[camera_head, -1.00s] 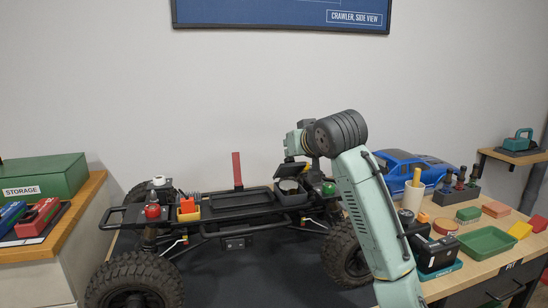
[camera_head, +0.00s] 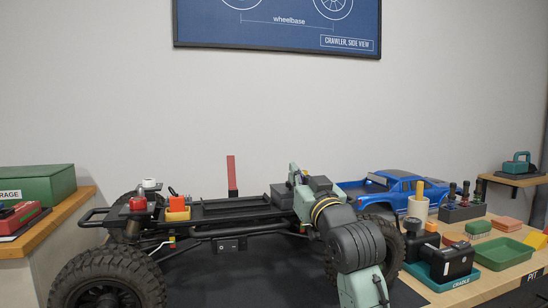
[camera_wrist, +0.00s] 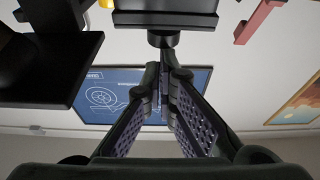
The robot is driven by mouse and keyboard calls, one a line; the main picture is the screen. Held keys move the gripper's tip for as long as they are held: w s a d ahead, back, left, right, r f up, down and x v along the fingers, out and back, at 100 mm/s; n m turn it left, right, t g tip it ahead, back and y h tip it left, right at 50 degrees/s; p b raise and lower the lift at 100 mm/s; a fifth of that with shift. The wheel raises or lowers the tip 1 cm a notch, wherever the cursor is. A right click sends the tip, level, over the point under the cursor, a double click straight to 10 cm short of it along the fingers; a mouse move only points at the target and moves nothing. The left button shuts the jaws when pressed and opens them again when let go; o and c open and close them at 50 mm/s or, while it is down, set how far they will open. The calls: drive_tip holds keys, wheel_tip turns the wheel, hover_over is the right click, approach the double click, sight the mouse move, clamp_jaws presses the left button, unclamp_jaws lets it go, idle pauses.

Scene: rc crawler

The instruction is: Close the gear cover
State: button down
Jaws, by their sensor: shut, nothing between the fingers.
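The crawler's chassis (camera_head: 237,206) stands on the bench with its wheels on. The dark gear housing (camera_head: 281,197) sits at its right end, largely hidden behind my arm in the head view. I cannot make out the gear cover's angle there. My gripper (camera_wrist: 165,72) is shut and empty in the wrist view, its fingertips together at the centre. A dark flat slab (camera_wrist: 165,20) with a round piece under it lies just beyond the fingertips; it may be the cover, and I cannot tell whether they touch. In the head view my fingertips are hidden.
A red upright post (camera_head: 232,175) stands behind the chassis. An orange block in a yellow holder (camera_head: 177,208) and a red cap (camera_head: 138,203) are at its left. A blue body shell (camera_head: 395,190), a black battery (camera_head: 455,261) and a green tray (camera_head: 500,252) are at the right.

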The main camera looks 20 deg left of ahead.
drive_tip(key=shift+f, duration=0.25)
idle(0.3)
